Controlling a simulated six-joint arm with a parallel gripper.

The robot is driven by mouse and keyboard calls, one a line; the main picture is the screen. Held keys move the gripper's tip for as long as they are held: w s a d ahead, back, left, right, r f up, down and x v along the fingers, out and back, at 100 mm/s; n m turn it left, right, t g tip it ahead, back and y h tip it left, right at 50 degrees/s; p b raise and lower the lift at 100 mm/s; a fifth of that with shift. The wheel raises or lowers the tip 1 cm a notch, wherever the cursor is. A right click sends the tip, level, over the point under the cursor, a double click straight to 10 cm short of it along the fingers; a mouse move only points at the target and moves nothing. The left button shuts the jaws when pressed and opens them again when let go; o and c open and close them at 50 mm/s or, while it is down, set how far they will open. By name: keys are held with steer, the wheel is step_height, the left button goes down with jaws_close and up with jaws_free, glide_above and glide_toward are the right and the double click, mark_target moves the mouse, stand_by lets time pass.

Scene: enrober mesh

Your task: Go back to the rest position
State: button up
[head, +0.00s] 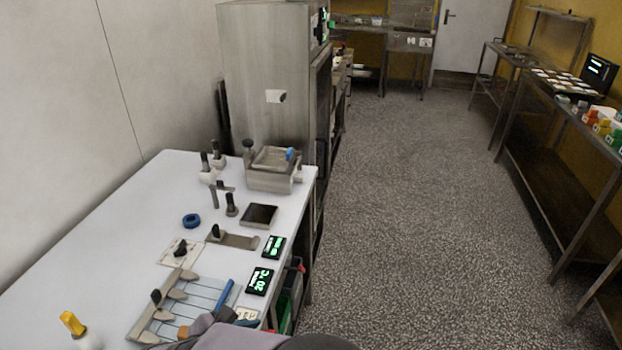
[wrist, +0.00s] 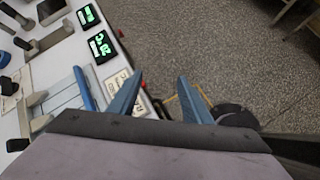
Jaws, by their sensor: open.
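My gripper shows in the wrist view (wrist: 155,95) with its two blue-grey fingers apart and nothing between them. It hangs over the front edge of the white table, with the speckled floor beyond the fingertips. In the head view, part of my arm shows at the bottom centre, beside the wire-strung frame (head: 180,307).
The white table (head: 110,235) holds a metal box (head: 272,172), a blue ring (head: 191,221), two green-lit displays (head: 260,281), a dark square plate (head: 259,216) and a yellow-capped bottle (head: 72,323). A steel cabinet (head: 262,80) stands behind.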

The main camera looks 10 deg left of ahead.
steer(key=w+d+m+g+h, duration=0.1)
steer(key=w+d+m+g, duration=0.15)
steer(key=d+m, duration=0.6)
steer(key=w+d+m+g, duration=0.1)
steer(key=d+m+g, duration=0.3)
steer(key=d, duration=0.9)
steer(key=s+d+m+g+y, duration=0.1)
steer(key=s+d+m+y, duration=0.3)
steer(key=s+d+m, duration=0.3)
steer(key=shift+s+d+f+m+g+p, duration=0.2)
steer(key=shift+d+f+m+g+p, duration=0.15)
steer(key=shift+d+m, duration=3.15)
steer(key=shift+a+m, duration=0.65)
steer(key=shift+a, duration=0.05)
